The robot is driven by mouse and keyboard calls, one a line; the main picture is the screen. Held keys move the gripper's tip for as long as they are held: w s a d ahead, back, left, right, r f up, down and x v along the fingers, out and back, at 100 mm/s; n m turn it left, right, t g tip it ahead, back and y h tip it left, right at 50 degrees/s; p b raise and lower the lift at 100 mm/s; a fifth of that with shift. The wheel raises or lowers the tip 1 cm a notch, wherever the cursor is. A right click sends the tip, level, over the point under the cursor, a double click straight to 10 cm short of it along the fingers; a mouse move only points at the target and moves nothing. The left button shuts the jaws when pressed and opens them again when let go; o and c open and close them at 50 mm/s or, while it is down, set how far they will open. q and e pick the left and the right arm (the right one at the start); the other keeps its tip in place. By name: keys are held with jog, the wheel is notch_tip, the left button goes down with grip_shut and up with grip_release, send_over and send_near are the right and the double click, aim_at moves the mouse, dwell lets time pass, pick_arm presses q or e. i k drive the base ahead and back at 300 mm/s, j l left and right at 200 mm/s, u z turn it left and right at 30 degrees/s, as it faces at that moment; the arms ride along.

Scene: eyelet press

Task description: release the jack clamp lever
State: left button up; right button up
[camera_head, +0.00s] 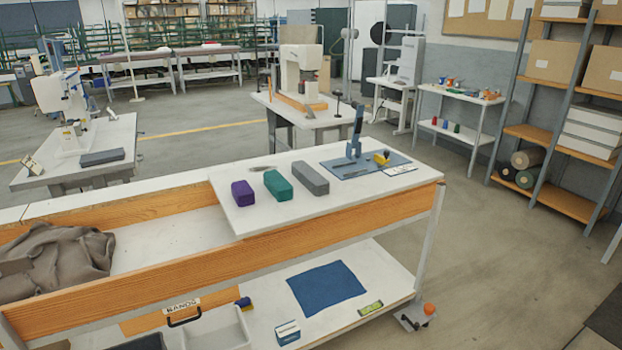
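A metal foot unit with an orange-red knob (428,309) sits on the floor at the front right leg of the workbench. It may be the jack clamp, but its lever is too small to make out clearly. A blue hand press (354,148) with a dark upright handle stands on a blue-grey mat (340,172) on the bench top. Neither of my grippers is in view.
The white bench top (250,218) carries purple (243,193), green (278,186) and grey (311,178) blocks. A lower shelf holds a blue cloth (326,288) and a white bin (218,330). Shelving (545,133) stands at right; the floor between is clear.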

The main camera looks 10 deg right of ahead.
aim_at(415, 325)
jog(key=i+l, duration=0.25)
jog(key=l, duration=0.2)
jog(key=i+l, duration=0.25)
jog(key=l, duration=0.15)
jog(key=i+l, duration=0.25)
jog(key=l, duration=0.2)
jog(key=i+l, duration=0.25)
jog(key=l, duration=0.15)
jog(key=i+l, duration=0.25)
jog(key=l, duration=0.2)
jog(key=i+l, duration=0.25)
jog(key=l, duration=0.2)
